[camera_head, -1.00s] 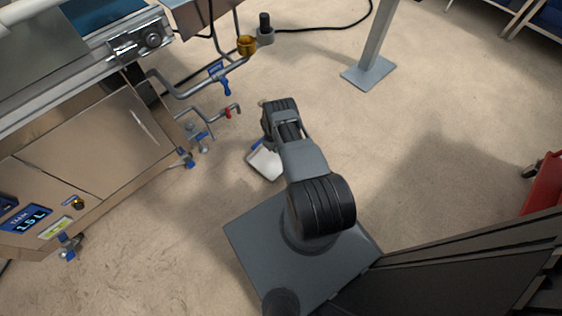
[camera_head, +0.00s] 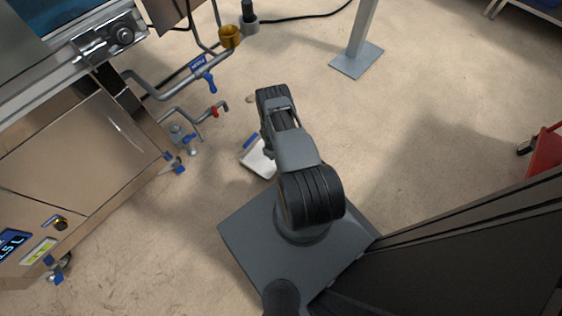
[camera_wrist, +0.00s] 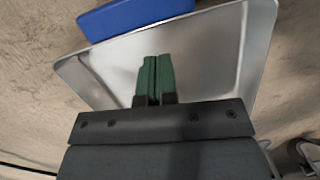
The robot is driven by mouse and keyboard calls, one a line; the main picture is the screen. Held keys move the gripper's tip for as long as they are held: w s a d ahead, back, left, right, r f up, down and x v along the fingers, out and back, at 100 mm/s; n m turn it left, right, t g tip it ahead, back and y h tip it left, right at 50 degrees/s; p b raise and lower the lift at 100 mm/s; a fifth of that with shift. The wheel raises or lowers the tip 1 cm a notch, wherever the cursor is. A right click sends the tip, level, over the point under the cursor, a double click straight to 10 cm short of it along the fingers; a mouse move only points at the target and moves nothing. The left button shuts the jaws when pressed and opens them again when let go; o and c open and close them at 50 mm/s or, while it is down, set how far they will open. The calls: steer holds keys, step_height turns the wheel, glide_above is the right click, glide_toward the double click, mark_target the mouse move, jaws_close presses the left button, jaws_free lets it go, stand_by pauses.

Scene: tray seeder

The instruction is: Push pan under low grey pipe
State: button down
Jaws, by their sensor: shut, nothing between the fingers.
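The pan is a shallow, shiny metal tray with a blue strip along one edge. In the head view the pan (camera_head: 256,162) lies on the floor, partly hidden behind my arm. In the wrist view the pan (camera_wrist: 215,50) fills the middle, with its blue strip (camera_wrist: 130,14) at the far side. My gripper (camera_wrist: 154,72) is shut, its green fingers together over the pan and empty; contact cannot be told. In the head view my arm hides the fingers. A low grey pipe (camera_head: 180,112) with a red-handled tap (camera_head: 214,110) sticks out from the steel machine, up and left of the pan.
The steel machine (camera_head: 75,150) stands at the left on blue-footed legs. Another grey pipe with a blue valve (camera_head: 205,78) ends above a brass cup (camera_head: 229,37). A grey post base (camera_head: 357,60) stands at upper right. Floor between pan and pipe looks clear.

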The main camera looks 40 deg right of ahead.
steer(key=s, duration=0.4)
steer(key=shift+d, duration=0.2)
steer(key=shift+w+f+b, duration=0.15)
steer(key=shift+f+b, duration=0.35)
steer(key=shift+f, duration=0.3)
steer(key=shift+f+b, duration=0.1)
steer(key=shift+b, duration=0.25)
steer(key=shift+w, duration=0.15)
